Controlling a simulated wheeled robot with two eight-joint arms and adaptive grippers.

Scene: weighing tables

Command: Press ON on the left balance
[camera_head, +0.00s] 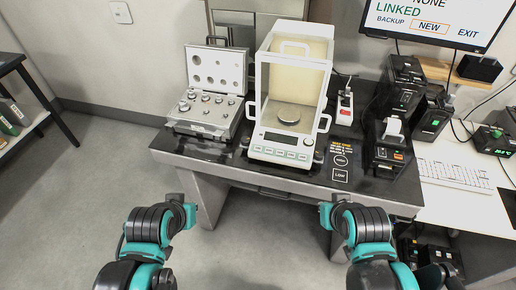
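A white balance (262,115) with a glass draft shield stands on the dark table. A round metal weighing pan (288,114) is inside. Its front panel has a small display (281,138) and a row of several greenish buttons (281,152); their labels are too small to read. My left gripper (190,214) is in front of the table, below and left of the balance. My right gripper (325,214) is below and right of it. Both are apart from the balance. Their fingers are too hidden to show whether they are open or shut.
An open weight case (203,128) with several metal weights stands left of the balance. Black devices (390,145) and a small red and white item (345,108) stand to the right. A monitor (425,18) hangs above a white desk with a keyboard (452,174). Floor is clear at left.

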